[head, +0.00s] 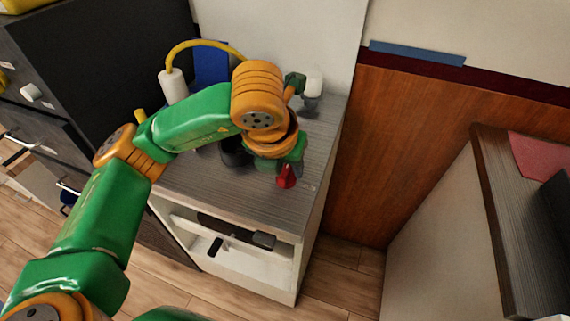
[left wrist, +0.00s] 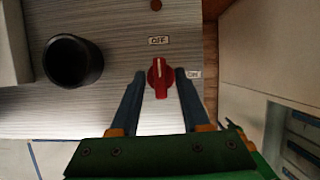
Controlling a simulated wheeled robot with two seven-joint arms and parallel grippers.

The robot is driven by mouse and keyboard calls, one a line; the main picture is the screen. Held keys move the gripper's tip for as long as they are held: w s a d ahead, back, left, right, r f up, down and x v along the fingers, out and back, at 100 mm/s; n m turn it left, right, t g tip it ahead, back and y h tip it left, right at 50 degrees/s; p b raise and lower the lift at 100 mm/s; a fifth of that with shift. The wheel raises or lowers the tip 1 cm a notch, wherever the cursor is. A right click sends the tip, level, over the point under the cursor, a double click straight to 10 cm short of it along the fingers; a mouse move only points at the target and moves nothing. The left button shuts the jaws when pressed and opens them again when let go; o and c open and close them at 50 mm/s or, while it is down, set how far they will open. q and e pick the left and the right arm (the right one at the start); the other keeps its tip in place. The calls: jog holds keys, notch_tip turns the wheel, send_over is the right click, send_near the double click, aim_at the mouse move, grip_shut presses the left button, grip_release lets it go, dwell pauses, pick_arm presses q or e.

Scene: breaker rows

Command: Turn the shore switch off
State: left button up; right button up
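A red rotary knob (left wrist: 160,78) stands on the grey wood-grain counter top, between an OFF label (left wrist: 158,40) above it and an ON label (left wrist: 194,74) to its right. Its white pointer line is turned up, toward the OFF label. No name for the switch is readable. My left gripper (left wrist: 159,75) is open, one finger on each side of the knob, with narrow gaps showing. In the head view the red knob (head: 286,177) shows just below my left gripper (head: 294,155), near the counter's front right. My right gripper is not in view.
A black cylinder (left wrist: 73,61) stands left of the knob. A white cylinder (head: 173,87) with a yellow hose, a blue panel (head: 211,62) and a small white-topped item (head: 313,87) are farther back on the counter (head: 215,200). An open shelf lies below; another cabinet stands at the right.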

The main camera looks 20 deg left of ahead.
pick_arm(q)
jog(key=v, duration=0.7)
jog(key=shift+p, duration=0.4)
